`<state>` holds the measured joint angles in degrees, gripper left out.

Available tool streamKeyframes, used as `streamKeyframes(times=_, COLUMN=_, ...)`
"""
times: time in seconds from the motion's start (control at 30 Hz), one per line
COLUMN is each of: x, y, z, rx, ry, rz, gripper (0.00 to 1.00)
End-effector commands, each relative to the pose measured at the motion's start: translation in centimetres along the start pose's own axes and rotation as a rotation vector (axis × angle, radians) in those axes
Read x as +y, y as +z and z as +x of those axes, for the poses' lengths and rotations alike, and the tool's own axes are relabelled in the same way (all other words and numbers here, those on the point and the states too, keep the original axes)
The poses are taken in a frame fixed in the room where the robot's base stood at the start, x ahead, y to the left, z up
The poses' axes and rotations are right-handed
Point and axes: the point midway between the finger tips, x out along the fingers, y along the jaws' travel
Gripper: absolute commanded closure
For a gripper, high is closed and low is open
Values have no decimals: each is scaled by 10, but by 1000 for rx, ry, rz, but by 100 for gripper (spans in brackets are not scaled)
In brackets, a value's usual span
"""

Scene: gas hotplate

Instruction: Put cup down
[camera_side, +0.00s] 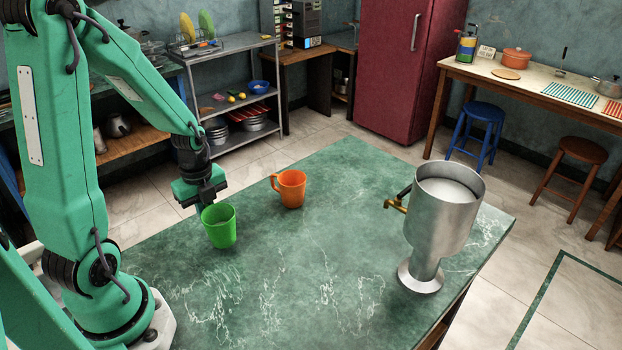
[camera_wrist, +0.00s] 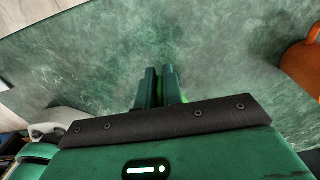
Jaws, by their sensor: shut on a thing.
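A green cup (camera_side: 219,228) is upright at the left part of the green marbled table (camera_side: 300,265). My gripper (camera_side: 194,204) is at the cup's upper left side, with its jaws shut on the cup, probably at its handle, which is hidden. I cannot tell whether the cup's base touches the table. In the wrist view, the two fingers (camera_wrist: 160,84) are close together, and only a bright green sliver of the cup (camera_wrist: 184,98) shows beside them. An orange cup (camera_side: 291,189) stands upright behind and to the right; part of it shows in the wrist view (camera_wrist: 304,66).
A metal dispenser (camera_side: 436,225) with a brass tap stands at the table's right side. The table is clear in the middle and front. The table's left edge is close to my gripper. Shelves (camera_side: 232,95), a red fridge and stools stand beyond the table.

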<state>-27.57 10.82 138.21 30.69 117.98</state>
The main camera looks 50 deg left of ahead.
Motion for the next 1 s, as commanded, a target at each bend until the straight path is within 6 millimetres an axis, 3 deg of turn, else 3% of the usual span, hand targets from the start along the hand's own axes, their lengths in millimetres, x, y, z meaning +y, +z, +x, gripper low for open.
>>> streamKeyframes(times=0.23, x=0, y=0, z=22, rx=1, ry=1, rz=0, gripper=100)
streamKeyframes(times=0.77, x=0, y=0, z=28, rx=0, ry=0, rz=0, gripper=100)
streamKeyframes(times=0.8, x=0, y=0, z=28, rx=0, ry=0, rz=0, gripper=85)
streamKeyframes(times=0.87, x=0, y=0, z=28, rx=0, ry=-1, rz=0, gripper=74)
streamKeyframes(times=0.9, x=0, y=0, z=28, rx=0, ry=0, rz=0, gripper=70)
streamKeyframes(times=1.0, x=0, y=0, z=27, rx=0, ry=0, rz=0, gripper=70)
